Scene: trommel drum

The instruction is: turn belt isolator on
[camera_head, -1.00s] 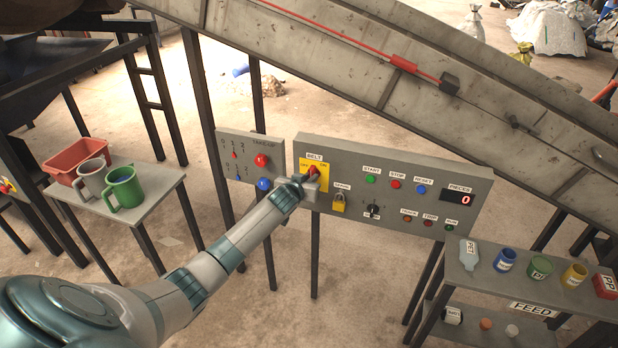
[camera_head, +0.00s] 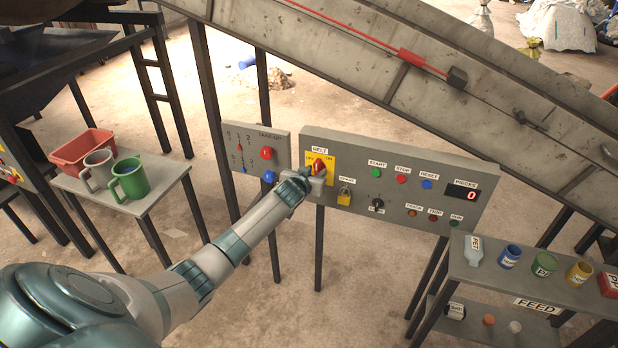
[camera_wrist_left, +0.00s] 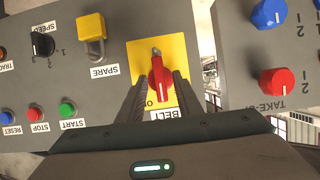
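The belt isolator is a red knob (camera_head: 318,166) on a yellow plate (camera_head: 330,176) under the BELT label, with OFF at left and ON at right. In the left wrist view the picture is upside down; the red knob (camera_wrist_left: 160,77) stands nearly upright on the yellow plate (camera_wrist_left: 185,49), tilted slightly. My left gripper (camera_head: 314,178) is at the knob, its fingers (camera_wrist_left: 162,84) close along both sides of it, seemingly shut on it. The OFF word is hidden by a finger in the wrist view. My right gripper is not in view.
A yellow padlock (camera_head: 344,196) under SPARE and a black speed knob (camera_head: 376,205) are right of the isolator. The take-up panel (camera_head: 252,140) stands close on the left. A table with mugs (camera_head: 130,178) is at left, a feed shelf (camera_head: 470,275) at right.

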